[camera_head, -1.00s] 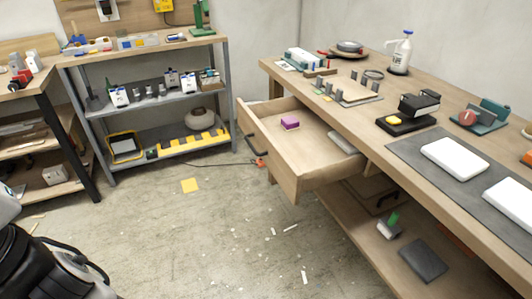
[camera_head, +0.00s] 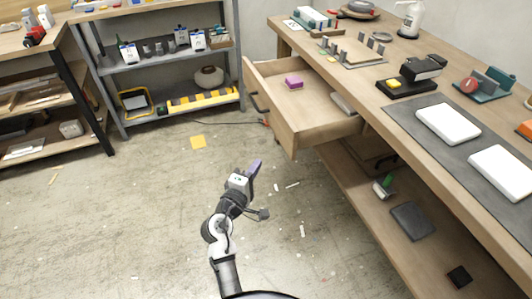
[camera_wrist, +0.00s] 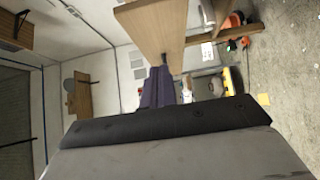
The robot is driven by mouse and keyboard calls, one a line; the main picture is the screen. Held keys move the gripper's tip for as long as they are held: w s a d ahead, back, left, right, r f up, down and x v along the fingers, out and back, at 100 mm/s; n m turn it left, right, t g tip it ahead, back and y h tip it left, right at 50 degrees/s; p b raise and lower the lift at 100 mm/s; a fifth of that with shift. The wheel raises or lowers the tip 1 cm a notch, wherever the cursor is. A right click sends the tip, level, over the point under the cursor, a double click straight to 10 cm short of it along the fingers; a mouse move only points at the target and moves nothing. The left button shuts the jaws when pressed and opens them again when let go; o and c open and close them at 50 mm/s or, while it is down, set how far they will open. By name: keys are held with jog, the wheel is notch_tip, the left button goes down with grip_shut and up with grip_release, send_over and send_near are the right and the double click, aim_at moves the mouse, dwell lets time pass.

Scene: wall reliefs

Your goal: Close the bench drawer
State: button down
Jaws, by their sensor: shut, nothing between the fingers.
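The bench drawer (camera_head: 313,134) is pulled out to the left from under the wooden workbench (camera_head: 365,88). Its front panel (camera_head: 270,111) carries a dark handle (camera_head: 251,95). A pink-purple block (camera_head: 294,82) and a grey item (camera_head: 343,104) lie inside. My gripper (camera_head: 257,164) is below and left of the drawer in the head view, apart from it, with its purple fingers together and empty. In the wrist view my gripper (camera_wrist: 158,88) points toward a wooden panel; I cannot tell for certain which part of the drawer or bench this is.
A grey-framed shelf (camera_head: 168,62) stands at the back left, with another bench (camera_head: 35,60) beside it. The workbench's lower shelf (camera_head: 372,218) holds several items. A yellow square (camera_head: 198,142) and small scraps lie on the otherwise open floor.

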jog(key=p+x, duration=0.1)
jog(key=x, duration=0.2)
jog(key=d+p+x, duration=0.1)
jog(key=x, duration=0.3)
jog(key=s+p+x, duration=0.1)
jog(key=x, duration=0.3)
jog(key=shift+w+d+r, duration=0.2)
jog(key=shift+d, duration=0.25)
jog(key=shift+w+d+f, duration=0.1)
jog(key=shift+w+d, duration=0.1)
jog(key=shift+d, duration=0.25)
